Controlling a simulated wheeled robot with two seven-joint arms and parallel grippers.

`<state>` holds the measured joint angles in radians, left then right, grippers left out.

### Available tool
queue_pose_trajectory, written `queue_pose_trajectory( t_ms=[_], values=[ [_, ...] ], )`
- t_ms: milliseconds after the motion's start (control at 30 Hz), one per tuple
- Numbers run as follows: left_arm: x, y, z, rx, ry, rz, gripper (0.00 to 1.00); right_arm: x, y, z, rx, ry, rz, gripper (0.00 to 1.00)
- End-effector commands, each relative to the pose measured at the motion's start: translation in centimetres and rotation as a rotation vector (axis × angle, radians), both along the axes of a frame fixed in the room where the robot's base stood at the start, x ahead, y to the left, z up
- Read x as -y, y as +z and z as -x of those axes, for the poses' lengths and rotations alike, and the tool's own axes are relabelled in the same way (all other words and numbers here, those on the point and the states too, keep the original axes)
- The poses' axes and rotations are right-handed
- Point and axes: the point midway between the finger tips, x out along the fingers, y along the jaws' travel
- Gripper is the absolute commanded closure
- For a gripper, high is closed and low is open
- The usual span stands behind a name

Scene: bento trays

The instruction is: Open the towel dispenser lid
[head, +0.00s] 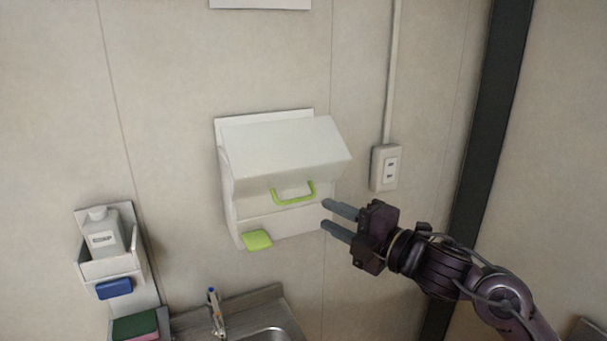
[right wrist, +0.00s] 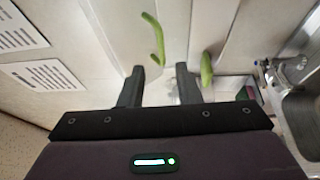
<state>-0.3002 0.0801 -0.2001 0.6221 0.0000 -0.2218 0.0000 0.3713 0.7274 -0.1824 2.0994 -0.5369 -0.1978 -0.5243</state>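The towel dispenser (head: 236,200) is a white box on the wall in the middle of the head view. Its lid (head: 285,148) sits over the front and carries a green handle (head: 294,196). My right gripper (head: 324,215) is open and empty, just right of the dispenser near the height of the handle. In the right wrist view the fingers (right wrist: 158,72) are apart, with the green handle (right wrist: 155,38) ahead of them and nothing between them. A yellow-green tab (head: 257,240) is at the dispenser's lower left; a green piece (right wrist: 206,68) shows beside the right finger. My left gripper is not in view.
A wall outlet (head: 385,168) is right of the dispenser. A soap bottle (head: 103,233) stands in a wall holder at left, above a sponge tray (head: 137,326). A sink with a faucet (head: 216,312) is below. The wall around the dispenser is mostly clear.

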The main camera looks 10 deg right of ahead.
Motion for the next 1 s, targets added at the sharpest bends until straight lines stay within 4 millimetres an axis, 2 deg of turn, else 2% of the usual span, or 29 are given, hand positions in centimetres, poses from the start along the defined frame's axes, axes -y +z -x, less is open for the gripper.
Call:
queue_pose_trajectory(
  t_ms=[167,533,900,933,1000],
  values=[
    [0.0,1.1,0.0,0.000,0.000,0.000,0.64,-0.9,0.3,-1.1,-0.010,-0.002,-0.002,0.70],
    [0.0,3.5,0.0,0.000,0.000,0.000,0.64,-4.5,0.5,-5.2,-0.007,-0.002,-0.001,0.70],
    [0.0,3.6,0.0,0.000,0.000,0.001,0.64,-5.0,0.2,-5.9,-0.005,-0.001,0.003,0.70],
    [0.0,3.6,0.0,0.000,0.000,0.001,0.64,-5.0,0.2,-5.9,-0.005,-0.001,0.003,0.71],
    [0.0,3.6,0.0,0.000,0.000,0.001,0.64,-5.0,0.2,-5.9,-0.005,-0.001,0.003,0.80]
  ],
)
